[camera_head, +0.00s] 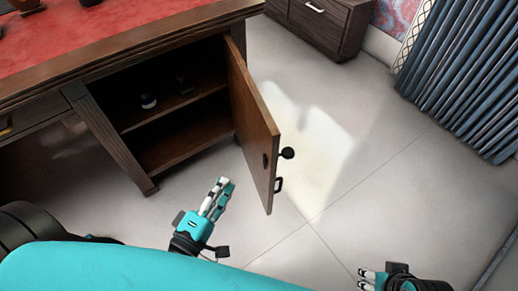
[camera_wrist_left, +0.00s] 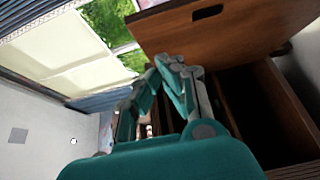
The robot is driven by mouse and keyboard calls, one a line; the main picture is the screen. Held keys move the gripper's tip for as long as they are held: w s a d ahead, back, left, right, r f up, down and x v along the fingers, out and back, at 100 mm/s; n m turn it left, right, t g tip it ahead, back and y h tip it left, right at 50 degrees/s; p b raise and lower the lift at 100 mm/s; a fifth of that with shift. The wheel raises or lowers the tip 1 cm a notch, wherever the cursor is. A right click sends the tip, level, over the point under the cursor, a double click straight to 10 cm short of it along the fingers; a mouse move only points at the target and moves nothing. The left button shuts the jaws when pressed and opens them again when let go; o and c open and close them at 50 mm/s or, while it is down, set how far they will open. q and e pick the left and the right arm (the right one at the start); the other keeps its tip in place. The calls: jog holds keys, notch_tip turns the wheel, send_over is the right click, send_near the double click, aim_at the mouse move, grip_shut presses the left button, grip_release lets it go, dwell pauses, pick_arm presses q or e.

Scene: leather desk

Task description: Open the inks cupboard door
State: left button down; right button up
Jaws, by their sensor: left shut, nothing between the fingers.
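The brown wooden cupboard door (camera_head: 252,118) stands swung wide open from the desk. The open cupboard (camera_head: 185,125) shows a shelf inside. My left gripper (camera_head: 222,184) is shut and empty, in front of the opening and left of the door's free edge, apart from the door. In the left wrist view its fingertips (camera_wrist_left: 172,62) are together, with the door's inner face (camera_wrist_left: 225,30) above. My right gripper (camera_head: 368,277) is at the bottom right, partly cut off; its jaw state is unclear.
Small items (camera_head: 149,100) stand on the cupboard shelf. The desk has a red leather top (camera_head: 90,40). A dark drawer cabinet (camera_head: 325,22) and a blue curtain (camera_head: 465,75) stand at the back right. The pale floor (camera_head: 390,170) right of the door is clear.

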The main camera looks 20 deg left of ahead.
pick_arm(q)
send_near(267, 138)
jog(key=w+a, duration=0.3)
jog(key=w+d, duration=0.2)
jog(key=d, duration=0.1)
jog(key=shift+f, duration=0.15)
jog(key=shift+w+d, duration=0.15)
jog(key=shift+d, duration=0.05)
